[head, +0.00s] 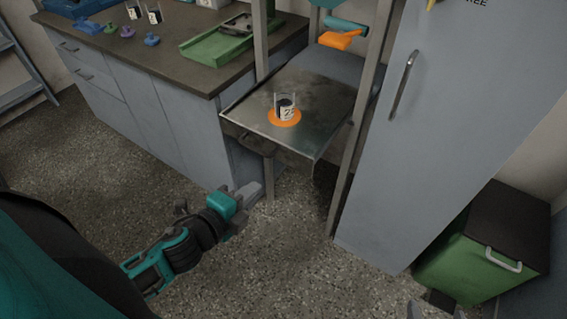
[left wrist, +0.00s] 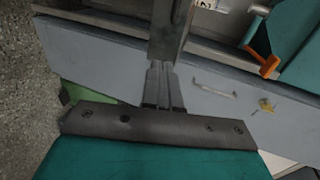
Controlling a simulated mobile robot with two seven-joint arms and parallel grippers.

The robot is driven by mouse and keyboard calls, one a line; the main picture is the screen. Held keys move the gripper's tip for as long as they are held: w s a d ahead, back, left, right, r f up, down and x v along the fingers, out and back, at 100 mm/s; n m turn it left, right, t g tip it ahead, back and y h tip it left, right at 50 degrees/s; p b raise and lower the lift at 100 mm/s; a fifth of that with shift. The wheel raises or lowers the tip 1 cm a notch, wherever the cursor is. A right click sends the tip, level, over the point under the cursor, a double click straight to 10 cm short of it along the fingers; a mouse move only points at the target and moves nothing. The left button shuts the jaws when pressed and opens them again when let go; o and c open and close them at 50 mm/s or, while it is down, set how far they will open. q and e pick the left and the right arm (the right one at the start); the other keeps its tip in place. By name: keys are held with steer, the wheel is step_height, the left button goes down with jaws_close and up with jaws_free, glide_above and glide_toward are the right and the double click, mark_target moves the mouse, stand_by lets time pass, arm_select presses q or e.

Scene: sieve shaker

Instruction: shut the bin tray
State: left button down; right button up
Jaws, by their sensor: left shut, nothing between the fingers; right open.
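A flat metal tray (head: 310,92) sits between the upright posts of a rack, its front edge towards me. A small cup with a dark filling (head: 285,107) stands on an orange disc (head: 271,121) on it. A green bin (head: 468,268) with a dark top and a pale handle stands at the lower right. I cannot tell which of these is the bin tray. My left gripper (head: 250,192) is shut and empty, low in front of the rack, below the tray; its fingers (left wrist: 162,85) show together in the left wrist view. My right gripper (head: 437,311) shows only its parted fingertips at the bottom edge.
A grey cabinet door (head: 445,110) with a long handle stands right of the rack. A dark-topped counter (head: 150,55) with a green tray (head: 215,47) and small coloured items is at the left. An orange item (head: 340,40) lies behind the metal tray. The speckled floor is clear.

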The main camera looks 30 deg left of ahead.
mark_target(290, 157)
arm_select(q)
steer(key=x, duration=1.1)
steer(key=shift+w+d+r, duration=0.1)
steer(key=shift+w+r, duration=0.15)
steer(key=shift+w, duration=0.7)
arm_select(e)
steer(key=shift+d+f, duration=0.1)
steer(key=shift+f, duration=0.1)
arm_select(q)
steer(key=shift+w, duration=0.15)
